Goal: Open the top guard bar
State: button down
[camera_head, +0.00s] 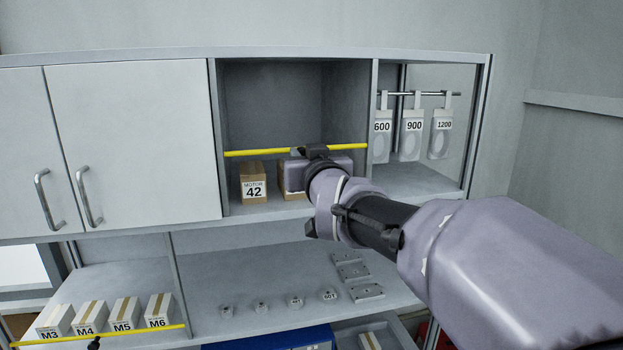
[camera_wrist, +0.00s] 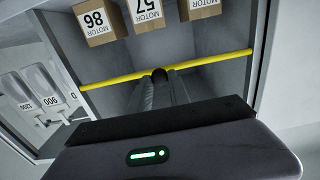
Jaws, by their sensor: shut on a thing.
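The top guard bar (camera_head: 345,147) is a yellow rod across the front of the open upper compartment, in front of the motor boxes. It also crosses the wrist view (camera_wrist: 212,60). My gripper (camera_wrist: 161,77) is at the bar's middle, shut on the dark knob (camera_wrist: 160,74) of the bar. In the head view my wrist hides most of the fingers and the contact. The bar lies across the full opening, nearly level.
Behind the bar stand a box marked motor 42 (camera_head: 253,181) and other motor boxes, including one marked 86 (camera_wrist: 97,20). Tagged holders (camera_head: 410,135) hang to the right. A lower yellow bar (camera_head: 145,331) fronts small boxes. Closed cabinet doors (camera_head: 140,140) are left.

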notch_tip(320, 180, up, 9)
jog(key=p, duration=0.3)
jog(key=c, duration=1.2)
grip_release()
jog(key=v, duration=1.6)
jog(key=s+d+f+m+g+h+b, duration=0.1)
jog(key=s+f+b, duration=0.6)
jog(key=f, duration=1.4)
jog(key=s+d+f+m+g+h+b, duration=0.1)
jog(key=s+d+f+m+g+b, duration=0.3)
jog(key=s+f+b, duration=0.4)
jog(key=s+d+f+m+g+h+b, duration=0.1)
jog(key=s+d+f+g+b, duration=0.4)
jog(key=f+b, duration=1.2)
notch_tip(320, 180, down, 17)
jog(key=s+m+g, duration=0.1)
jog(key=s, duration=0.1)
jog(key=shift+s+m+g+b, duration=0.3)
